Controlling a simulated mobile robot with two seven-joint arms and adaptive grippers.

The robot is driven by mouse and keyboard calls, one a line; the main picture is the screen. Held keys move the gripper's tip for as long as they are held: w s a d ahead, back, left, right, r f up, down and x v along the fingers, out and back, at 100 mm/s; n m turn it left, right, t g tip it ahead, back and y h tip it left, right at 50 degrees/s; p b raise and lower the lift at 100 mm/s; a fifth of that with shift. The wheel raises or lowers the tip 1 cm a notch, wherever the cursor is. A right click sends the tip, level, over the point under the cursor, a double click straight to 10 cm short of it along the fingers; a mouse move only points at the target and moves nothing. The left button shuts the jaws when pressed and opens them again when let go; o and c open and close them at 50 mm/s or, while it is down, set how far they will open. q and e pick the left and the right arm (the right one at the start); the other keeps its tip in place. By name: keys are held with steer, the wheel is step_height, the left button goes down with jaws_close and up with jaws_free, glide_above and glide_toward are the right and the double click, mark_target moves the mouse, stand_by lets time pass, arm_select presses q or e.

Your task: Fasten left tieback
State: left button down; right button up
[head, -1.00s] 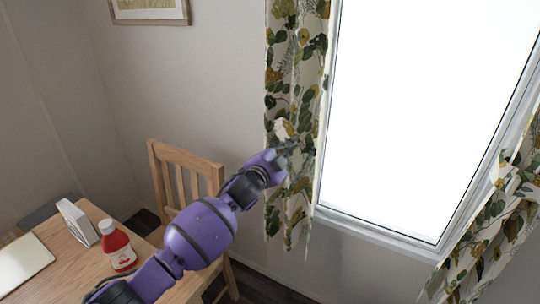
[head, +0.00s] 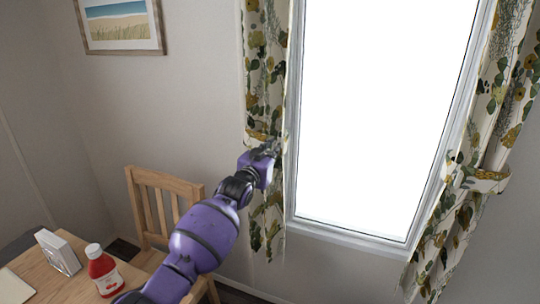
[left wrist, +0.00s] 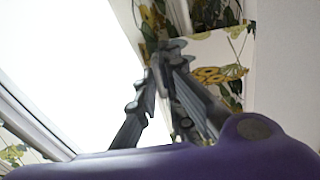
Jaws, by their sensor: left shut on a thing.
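The left curtain (head: 264,70), cream with green and yellow leaves, hangs at the window's left side. Its tieback (head: 257,135), a band in the same print, crosses the curtain about two thirds down, and the cloth narrows there. My left gripper (head: 270,149) is at the curtain's window-side edge, at the band's height. In the left wrist view its fingers (left wrist: 163,52) come together at patterned cloth (left wrist: 222,74). The gripper is shut on the tieback, though the held end is mostly hidden by the fingers. My right gripper is not in view.
The right curtain (head: 500,90) has its own tieback (head: 486,178) around it. The bright window (head: 375,110) lies between the curtains. A wooden chair (head: 160,190) and a table with a red bottle (head: 103,270) and a white napkin holder (head: 58,252) stand at lower left.

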arm_select(q)
steer(key=shift+r+n, duration=0.45)
steer(key=shift+n, duration=0.15)
steer(key=c, duration=1.9)
jaws_free()
steer(key=shift+o, duration=0.2)
steer(key=shift+s, duration=0.1)
steer(key=v, duration=1.2)
steer(key=shift+r, duration=0.1)
